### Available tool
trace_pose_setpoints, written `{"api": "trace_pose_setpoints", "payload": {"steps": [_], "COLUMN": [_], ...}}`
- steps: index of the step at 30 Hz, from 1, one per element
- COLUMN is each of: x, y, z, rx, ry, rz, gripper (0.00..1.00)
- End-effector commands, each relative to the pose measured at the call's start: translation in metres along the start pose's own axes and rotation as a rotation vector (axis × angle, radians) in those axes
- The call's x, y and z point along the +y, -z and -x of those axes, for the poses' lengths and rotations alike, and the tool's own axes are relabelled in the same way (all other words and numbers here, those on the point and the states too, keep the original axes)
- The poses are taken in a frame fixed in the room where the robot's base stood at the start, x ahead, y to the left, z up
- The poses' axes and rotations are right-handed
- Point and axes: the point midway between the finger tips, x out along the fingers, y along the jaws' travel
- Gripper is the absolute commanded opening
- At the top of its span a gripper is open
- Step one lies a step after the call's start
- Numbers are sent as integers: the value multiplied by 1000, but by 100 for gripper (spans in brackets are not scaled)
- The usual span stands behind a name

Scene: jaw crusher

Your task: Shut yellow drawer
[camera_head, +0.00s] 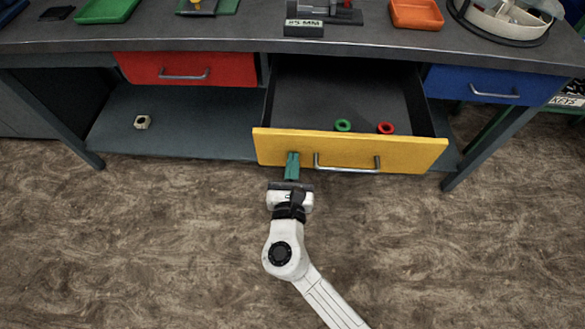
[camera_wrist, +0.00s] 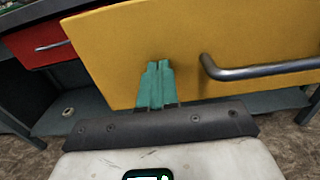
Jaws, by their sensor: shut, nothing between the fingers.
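The yellow drawer (camera_head: 400,157) is pulled out from under the workbench, between the red and blue drawers. Its dark inside shows, with a green ring (camera_head: 343,125) and a red ring (camera_head: 386,128) near the front panel. A metal bar handle (camera_head: 347,170) is fixed on its front. My gripper (camera_head: 292,158) is at the left part of the yellow front, left of the handle, with green fingers shut and empty. In the wrist view the fingertips (camera_wrist: 157,68) are against or very close to the yellow panel (camera_wrist: 130,45); I cannot tell if they touch.
A red drawer (camera_head: 220,68) at left and a blue drawer (camera_head: 450,83) at right look shut. A hex nut (camera_head: 142,122) lies on the lower shelf (camera_head: 195,130). Trays and tools stand on the bench top (camera_head: 215,36). The floor (camera_head: 150,250) in front is clear.

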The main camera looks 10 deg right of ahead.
Motion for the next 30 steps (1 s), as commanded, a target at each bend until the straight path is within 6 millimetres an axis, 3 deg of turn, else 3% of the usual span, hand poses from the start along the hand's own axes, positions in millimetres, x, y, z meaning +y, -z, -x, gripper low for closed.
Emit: {"api": "trace_pose_setpoints", "payload": {"steps": [8, 21, 30], "x": [-1, -2, -1], "y": [3, 5, 4], "z": [-62, -184, -248], "rx": [-3, -4, -3], "ry": [6, 5, 2], "rz": [-3, -2, 0], "gripper": [0, 0, 0]}}
